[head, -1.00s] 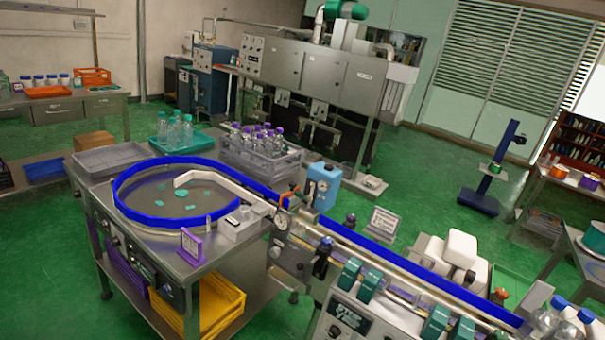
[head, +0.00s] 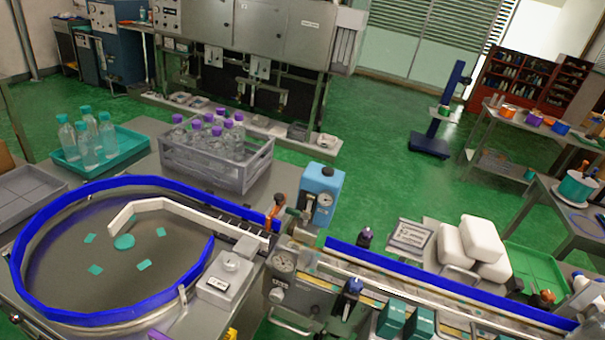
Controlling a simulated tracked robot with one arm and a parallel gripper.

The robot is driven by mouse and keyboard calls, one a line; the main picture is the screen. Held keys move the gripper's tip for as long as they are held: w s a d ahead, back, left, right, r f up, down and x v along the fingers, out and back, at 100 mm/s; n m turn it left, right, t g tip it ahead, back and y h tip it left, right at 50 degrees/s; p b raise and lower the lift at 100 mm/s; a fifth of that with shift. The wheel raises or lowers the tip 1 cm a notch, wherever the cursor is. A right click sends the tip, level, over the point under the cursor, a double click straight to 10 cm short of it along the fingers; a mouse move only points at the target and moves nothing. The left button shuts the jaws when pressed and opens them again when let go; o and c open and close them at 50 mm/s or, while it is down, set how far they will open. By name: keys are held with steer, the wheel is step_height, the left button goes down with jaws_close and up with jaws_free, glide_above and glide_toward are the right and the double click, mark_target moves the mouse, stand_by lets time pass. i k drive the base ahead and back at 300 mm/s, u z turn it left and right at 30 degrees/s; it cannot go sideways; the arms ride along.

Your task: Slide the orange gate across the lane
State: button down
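A small orange piece (head: 275,216), which looks like the gate, stands by the lane (head: 225,222) where it leaves the round turntable (head: 75,250). It is beside the blue box with a dial (head: 322,192). It is small, and I cannot tell how far it reaches across the lane. The lane continues right as a conveyor with a blue rail (head: 440,280). My gripper is not in view.
A grey crate of purple-capped bottles (head: 218,165) and a teal tray of bottles (head: 120,150) stand behind the turntable. A pressure gauge (head: 283,262), a grey box (head: 228,278) and green blocks (head: 392,318) line the near side. White containers (head: 472,245) stand behind the conveyor.

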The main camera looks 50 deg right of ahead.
mark_target(280, 199)
steer(key=z, duration=0.25)
steer(key=i, duration=1.05)
steer(key=z, duration=0.25)
